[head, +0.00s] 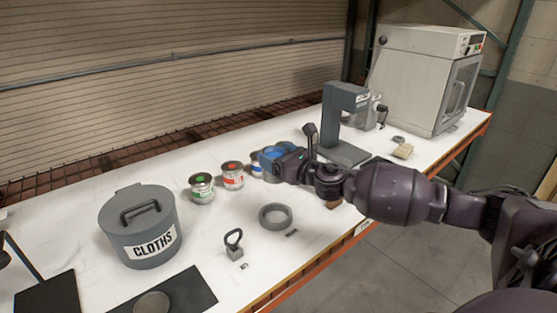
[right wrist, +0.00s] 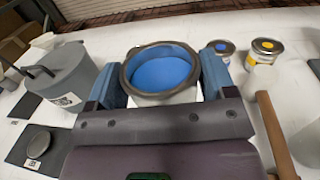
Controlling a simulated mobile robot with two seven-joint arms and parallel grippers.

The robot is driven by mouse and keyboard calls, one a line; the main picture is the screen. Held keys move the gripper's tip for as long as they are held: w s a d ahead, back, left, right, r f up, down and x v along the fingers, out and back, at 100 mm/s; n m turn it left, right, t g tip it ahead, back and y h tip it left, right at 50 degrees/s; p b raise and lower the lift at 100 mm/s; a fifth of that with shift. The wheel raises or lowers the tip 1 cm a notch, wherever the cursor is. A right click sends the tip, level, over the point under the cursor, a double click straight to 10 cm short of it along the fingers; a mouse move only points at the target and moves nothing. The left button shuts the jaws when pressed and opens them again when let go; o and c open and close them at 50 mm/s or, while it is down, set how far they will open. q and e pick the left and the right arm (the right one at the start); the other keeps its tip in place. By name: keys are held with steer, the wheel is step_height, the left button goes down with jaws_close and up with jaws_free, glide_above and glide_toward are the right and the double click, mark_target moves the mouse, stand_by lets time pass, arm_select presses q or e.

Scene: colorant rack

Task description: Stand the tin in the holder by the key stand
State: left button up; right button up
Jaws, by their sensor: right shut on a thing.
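My right gripper (head: 272,161) is shut on a tin. In the right wrist view the tin (right wrist: 160,70) shows a round blue top inside a dark grey rim, between the two blue-grey fingers of the gripper (right wrist: 160,84). It looks roughly upright; its lower part is hidden, and I cannot tell how far it is above the table. A low grey ring holder (head: 275,216) lies on the table, in front of the gripper. A small grey block with a dark loop (head: 235,246), probably the key stand, stands left of the ring. My left gripper is out of view.
Tins with green (head: 202,189) and red (head: 233,176) marks stand behind the ring. The right wrist view shows a yellow-marked tin (right wrist: 264,52). A grey CLOTHS bin (head: 140,228) stands left, a grey press stand (head: 343,120) right. A wooden handle (right wrist: 275,135) lies close to the gripper.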

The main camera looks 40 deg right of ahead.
steer(key=shift+f+b, duration=2.2)
steer(key=shift+f, duration=5.75)
steer(key=shift+f, duration=0.15)
steer(key=o, duration=1)
steer(key=shift+o, duration=0.2)
